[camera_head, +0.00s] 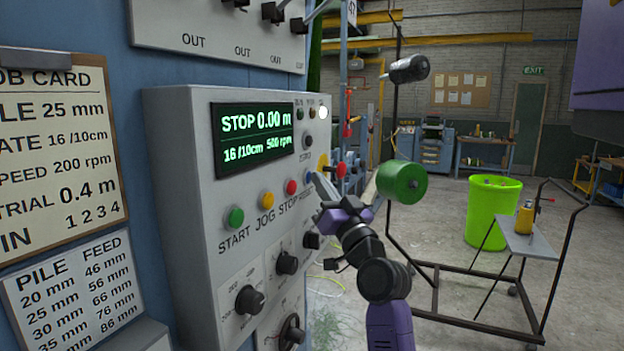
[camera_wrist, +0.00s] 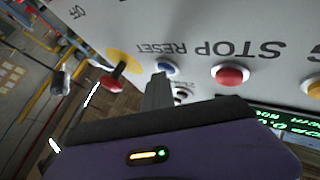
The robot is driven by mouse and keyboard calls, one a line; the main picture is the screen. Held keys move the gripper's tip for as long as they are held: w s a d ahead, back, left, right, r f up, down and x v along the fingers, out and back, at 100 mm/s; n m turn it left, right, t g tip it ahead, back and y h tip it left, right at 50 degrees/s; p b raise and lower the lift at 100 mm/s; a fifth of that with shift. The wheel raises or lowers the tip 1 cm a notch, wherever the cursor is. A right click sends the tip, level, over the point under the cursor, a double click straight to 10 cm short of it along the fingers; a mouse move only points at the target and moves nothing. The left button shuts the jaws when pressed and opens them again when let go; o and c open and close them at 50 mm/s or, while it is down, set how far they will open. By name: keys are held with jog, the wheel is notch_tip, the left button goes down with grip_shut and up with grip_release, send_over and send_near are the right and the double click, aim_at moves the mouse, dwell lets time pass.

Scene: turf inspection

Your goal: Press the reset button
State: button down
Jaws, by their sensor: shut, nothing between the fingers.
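The blue reset button (camera_head: 308,177) is at the right end of the button row on the grey control panel (camera_head: 190,200), right of the red STOP button (camera_head: 291,187). In the wrist view the blue button (camera_wrist: 168,69) shows beside the upside-down RESET lettering. My gripper (camera_head: 318,180) is shut and empty, with its tips close to the button. In the wrist view its fingertips (camera_wrist: 159,78) overlap the button's lower edge. I cannot tell whether they touch it.
A red mushroom button (camera_head: 341,170) on a yellow plate is just right of the reset button; it also shows in the wrist view (camera_wrist: 115,82). The yellow JOG (camera_head: 266,200) and green START (camera_head: 235,217) buttons are left. Knobs (camera_head: 287,262) are below. The display reads STOP 0.00 m.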

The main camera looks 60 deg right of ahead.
jog(key=shift+s+b, duration=0.3)
jog(key=shift+s, duration=0.65)
jog(key=shift+s, duration=0.1)
jog(key=shift+s+d+b, duration=0.15)
jog(key=shift+s+b, duration=0.25)
jog(key=shift+s, duration=0.8)
jog(key=shift+s+d+b, duration=0.1)
jog(key=shift+s+b, duration=0.25)
jog(key=shift+s, duration=0.85)
